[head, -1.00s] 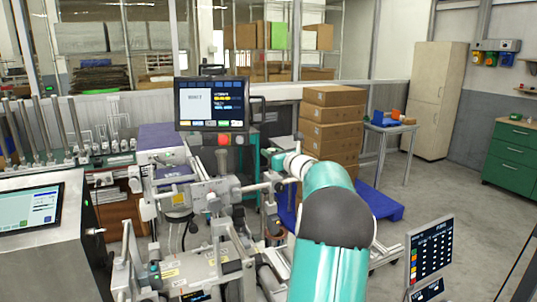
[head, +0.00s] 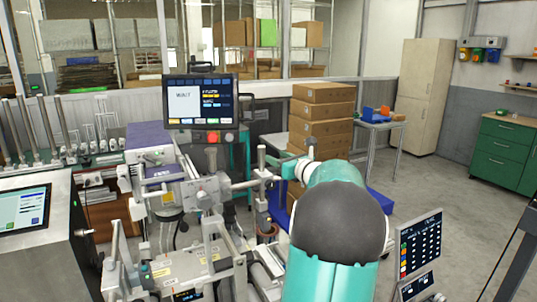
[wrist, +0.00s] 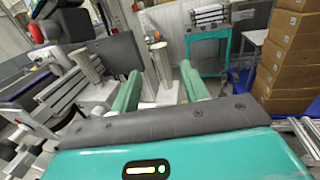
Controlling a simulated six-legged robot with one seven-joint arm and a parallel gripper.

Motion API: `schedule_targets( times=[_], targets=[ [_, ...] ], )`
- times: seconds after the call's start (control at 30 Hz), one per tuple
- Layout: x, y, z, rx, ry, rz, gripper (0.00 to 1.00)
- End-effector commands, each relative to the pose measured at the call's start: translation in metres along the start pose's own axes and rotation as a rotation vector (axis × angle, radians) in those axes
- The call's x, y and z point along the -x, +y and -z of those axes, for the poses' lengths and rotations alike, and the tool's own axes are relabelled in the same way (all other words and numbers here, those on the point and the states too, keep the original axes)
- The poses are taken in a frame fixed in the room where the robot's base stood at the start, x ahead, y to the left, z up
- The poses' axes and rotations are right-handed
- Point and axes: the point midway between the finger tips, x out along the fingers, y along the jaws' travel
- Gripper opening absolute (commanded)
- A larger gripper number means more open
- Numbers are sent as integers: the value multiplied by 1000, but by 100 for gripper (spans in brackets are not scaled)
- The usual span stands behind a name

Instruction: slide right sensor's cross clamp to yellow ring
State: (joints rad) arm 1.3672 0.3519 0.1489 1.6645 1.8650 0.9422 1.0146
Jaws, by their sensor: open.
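The right cross clamp (head: 262,175) sits at the right part of a horizontal metal rod (head: 238,185) on the machine, with a short upright post above it and a sensor body hanging below. My gripper (head: 284,164) is just to the right of this clamp in the head view. In the wrist view my gripper (wrist: 160,74) is open, its two green fingers apart. An upright metal post (wrist: 162,62) shows between the fingers; I cannot tell whether either touches it. I cannot pick out the yellow ring in either view.
A monitor (head: 198,101) stands behind the rod. Stacked cardboard boxes (head: 322,115) stand behind my arm. A small screen panel (head: 421,250) is at the lower right. A second metal post (wrist: 85,65) stands left of the fingers in the wrist view.

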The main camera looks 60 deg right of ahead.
Motion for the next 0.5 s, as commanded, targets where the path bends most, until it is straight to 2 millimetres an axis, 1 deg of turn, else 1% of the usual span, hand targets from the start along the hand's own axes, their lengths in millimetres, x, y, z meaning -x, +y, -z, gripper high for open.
schedule_targets(
  times=[0.03, 0.1, 0.2, 0.3, 0.5],
  targets=[
    [11, 0, 0, 1, 0, 1, 45],
    [23, 0, -1, 1, 0, 2, 45],
    [34, 0, 0, 1, 0, 1, 45],
    [40, 0, 0, 1, 0, -1, 45],
    [42, 0, 0, 0, 0, -1, 45]
  ],
)
